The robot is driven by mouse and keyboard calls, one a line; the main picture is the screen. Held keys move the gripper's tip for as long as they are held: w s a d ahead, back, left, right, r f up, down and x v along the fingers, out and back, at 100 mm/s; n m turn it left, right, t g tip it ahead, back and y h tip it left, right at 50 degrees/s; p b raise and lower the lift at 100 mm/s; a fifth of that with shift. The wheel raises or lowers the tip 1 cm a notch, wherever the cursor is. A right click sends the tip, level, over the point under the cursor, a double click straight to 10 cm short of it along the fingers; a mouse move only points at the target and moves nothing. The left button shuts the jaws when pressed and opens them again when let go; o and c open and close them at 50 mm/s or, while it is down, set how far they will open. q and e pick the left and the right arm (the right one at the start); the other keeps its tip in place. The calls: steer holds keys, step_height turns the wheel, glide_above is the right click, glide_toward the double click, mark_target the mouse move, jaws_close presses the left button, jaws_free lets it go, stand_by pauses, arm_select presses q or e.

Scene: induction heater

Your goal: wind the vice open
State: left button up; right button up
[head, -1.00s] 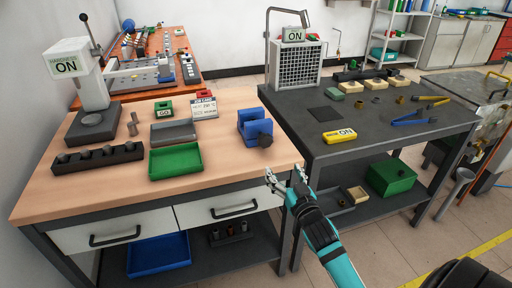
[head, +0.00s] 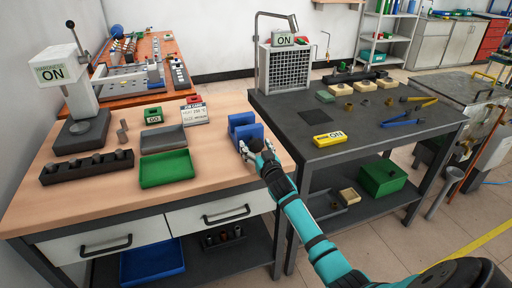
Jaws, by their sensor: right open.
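The blue vice (head: 246,129) stands near the right edge of the wooden bench, its jaws toward the back. Its dark handle at the front right is mostly hidden behind my right gripper. My right gripper (head: 249,150) is at the front of the vice with its fingers apart, close to the handle. I cannot tell whether the fingers touch it. My left gripper is not in view.
On the wooden bench (head: 90,202) are a green tray (head: 167,168), a grey tray (head: 163,139), a dark block with several holes (head: 87,166) and a hardness tester (head: 64,80).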

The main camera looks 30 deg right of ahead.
steer(key=shift+c, duration=0.8)
steer(key=c, duration=1)
steer(key=shift+n, duration=0.3)
steer(key=shift+d+n, duration=0.1)
steer(key=shift+n, duration=2.4)
steer(key=o, duration=1.2)
steer(key=shift+c, duration=0.2)
